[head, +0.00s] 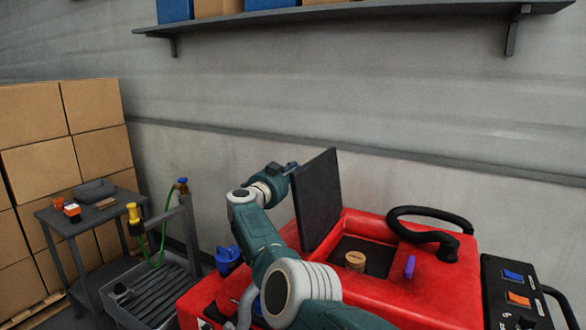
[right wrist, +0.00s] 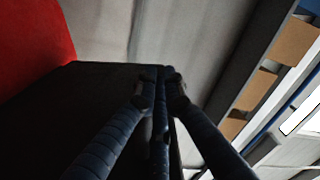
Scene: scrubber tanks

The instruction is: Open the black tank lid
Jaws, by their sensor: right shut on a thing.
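The black tank lid (head: 318,198) stands raised, nearly upright, at the left edge of the opening in the red scrubber (head: 440,282). The dark opening (head: 378,256) shows to its right, with a tan round cap (head: 355,260) in it. My right gripper (head: 291,167) is at the lid's upper left edge, partly hidden behind it. In the right wrist view my right gripper (right wrist: 160,88) has both fingers closed on the edge of the black lid (right wrist: 80,105). My left gripper is not in view.
A black hose (head: 430,222) and a purple handle (head: 409,267) are on the scrubber's top. A grey side table (head: 85,222) and stacked boxes (head: 70,130) stand at the left. A shelf (head: 350,14) hangs on the wall above.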

